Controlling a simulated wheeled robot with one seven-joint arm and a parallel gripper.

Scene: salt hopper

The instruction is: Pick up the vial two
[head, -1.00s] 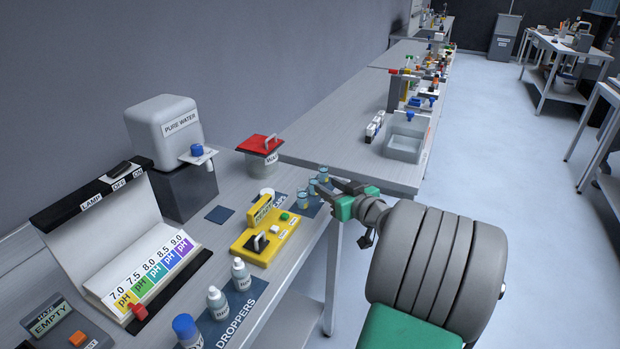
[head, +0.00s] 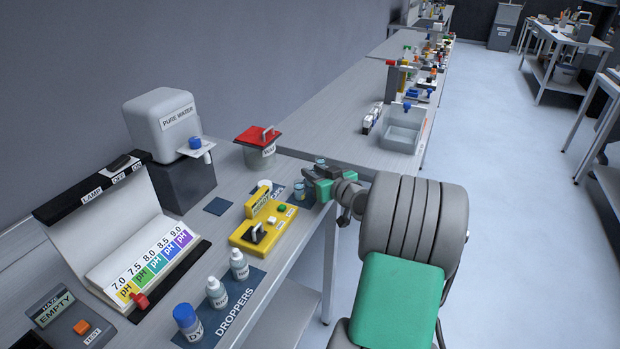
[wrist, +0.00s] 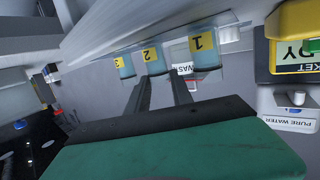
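The vials numbered 1 to 3 stand in a row in the wrist view, upside down in that picture. Vial two (wrist: 153,60) is the middle one, with a yellow label. Vial one (wrist: 204,50) is to its right and vial three (wrist: 124,65) to its left. My gripper (wrist: 160,76) is open, its two dark fingers pointing at vial two, tips near its two sides. I cannot tell whether they touch it. In the head view my gripper (head: 312,178) hides vial two. Vial one (head: 299,191) shows in front of it and vial three (head: 320,162) behind.
A yellow device (head: 264,232) stands left of the vials, with dropper bottles (head: 217,292) on a blue mat nearer. A lidded jar (head: 258,150) and the pure water tank (head: 165,125) are behind. The bench edge runs close under my arm.

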